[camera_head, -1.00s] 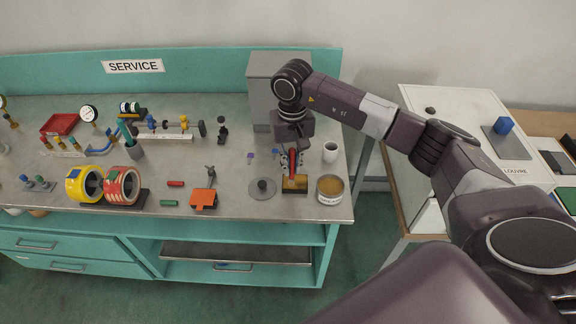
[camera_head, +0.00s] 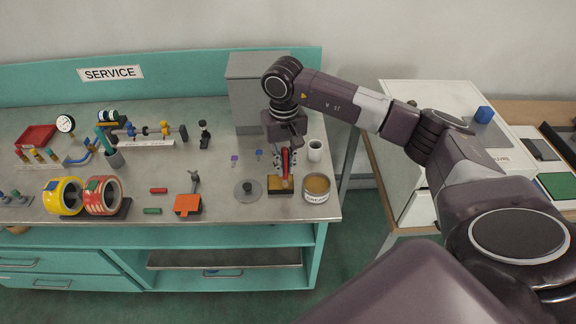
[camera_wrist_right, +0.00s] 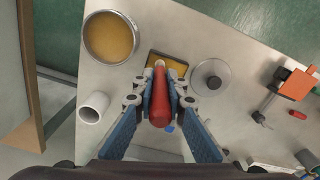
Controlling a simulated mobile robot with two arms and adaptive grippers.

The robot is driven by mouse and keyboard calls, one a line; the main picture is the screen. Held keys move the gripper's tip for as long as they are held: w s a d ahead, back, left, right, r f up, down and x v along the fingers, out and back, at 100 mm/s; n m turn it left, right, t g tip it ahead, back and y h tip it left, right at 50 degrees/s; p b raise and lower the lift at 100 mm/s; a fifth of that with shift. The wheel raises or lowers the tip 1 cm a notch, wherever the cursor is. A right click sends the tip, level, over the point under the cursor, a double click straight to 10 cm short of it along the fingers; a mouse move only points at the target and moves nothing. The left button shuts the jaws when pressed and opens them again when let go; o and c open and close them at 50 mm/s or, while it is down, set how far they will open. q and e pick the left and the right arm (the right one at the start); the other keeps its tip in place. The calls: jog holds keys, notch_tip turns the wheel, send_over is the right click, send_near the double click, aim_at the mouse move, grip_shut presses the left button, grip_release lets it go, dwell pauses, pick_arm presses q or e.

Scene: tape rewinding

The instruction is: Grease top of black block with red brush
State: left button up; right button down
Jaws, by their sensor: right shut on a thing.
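My right gripper (camera_head: 285,162) is shut on the red brush (camera_head: 285,163), which points down toward the black block (camera_head: 273,187). In the right wrist view the red brush (camera_wrist_right: 160,103) sits between the fingers of the right gripper (camera_wrist_right: 160,100). Its pale tip is over or on the near part of the black block (camera_wrist_right: 179,67); I cannot tell whether they touch. The block's top looks yellow-brown inside a dark rim. The brush tip hides part of it. My left gripper is not in view.
An open tin with yellow-brown contents (camera_head: 316,187) stands right of the block. A grey round lid (camera_head: 246,196) lies left of it. A white cup (camera_head: 315,151) and a grey box (camera_head: 245,95) stand behind. An orange piece (camera_head: 187,206) lies further left.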

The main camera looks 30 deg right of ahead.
aim_at(283, 148)
jog(key=shift+w+a, duration=0.6)
jog(key=shift+a, duration=0.35)
jog(key=shift+w+a+b, duration=0.35)
jog(key=shift+a+b, duration=0.25)
jog(key=shift+a, duration=0.1)
jog(key=shift+s+d+b, duration=0.25)
jog(key=shift+s+d, duration=0.2)
jog(key=shift+d, duration=0.3)
jog(key=shift+s+d+b, duration=0.2)
jog(key=shift+s+d, duration=0.25)
jog(key=shift+d, duration=0.25)
jog(key=shift+r+p, duration=1.4)
jog(key=shift+r, duration=1.6)
